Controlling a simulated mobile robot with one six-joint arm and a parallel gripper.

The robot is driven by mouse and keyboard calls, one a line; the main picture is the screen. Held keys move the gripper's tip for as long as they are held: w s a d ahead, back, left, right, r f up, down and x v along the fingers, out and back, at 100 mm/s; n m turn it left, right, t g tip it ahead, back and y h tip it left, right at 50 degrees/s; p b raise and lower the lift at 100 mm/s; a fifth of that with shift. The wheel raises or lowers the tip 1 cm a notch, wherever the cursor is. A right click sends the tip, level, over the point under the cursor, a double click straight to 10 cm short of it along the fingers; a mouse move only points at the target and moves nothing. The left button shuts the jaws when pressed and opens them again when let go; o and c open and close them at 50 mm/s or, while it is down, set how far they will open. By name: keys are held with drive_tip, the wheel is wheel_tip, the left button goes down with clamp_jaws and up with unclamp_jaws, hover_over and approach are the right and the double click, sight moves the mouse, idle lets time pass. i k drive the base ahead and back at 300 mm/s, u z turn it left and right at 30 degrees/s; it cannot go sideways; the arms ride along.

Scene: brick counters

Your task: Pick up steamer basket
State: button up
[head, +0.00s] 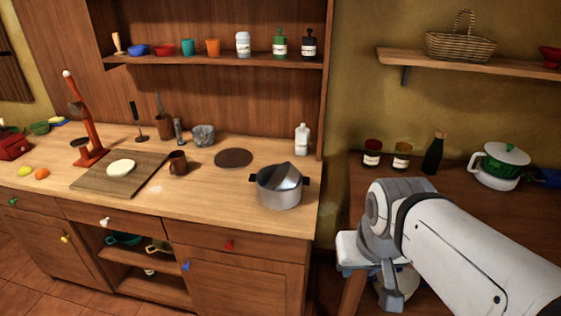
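I cannot tell for sure which thing is the steamer basket. A silver pot (279,196) with dark handles stands at the front right of the wooden counter, with a grey metal piece (285,176) tilted in its mouth. A small grey patterned metal vessel (204,136) stands farther back on the counter. A wicker basket (460,44) with a tall handle sits on the right wall shelf. My white arm reaches in from the lower right, and my gripper (391,290) seems to be its grey end, low beside the counter. Its fingers cannot be made out.
The counter holds a dark round plate (233,158), a brown mug (178,163), a cutting board (92,184), a red press (88,130) and a white bottle (302,139). Jars (372,153), a dark bottle (433,155) and a green-and-white pot (497,168) stand on the right table.

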sight(283, 181)
drive_tip(key=i, duration=0.9)
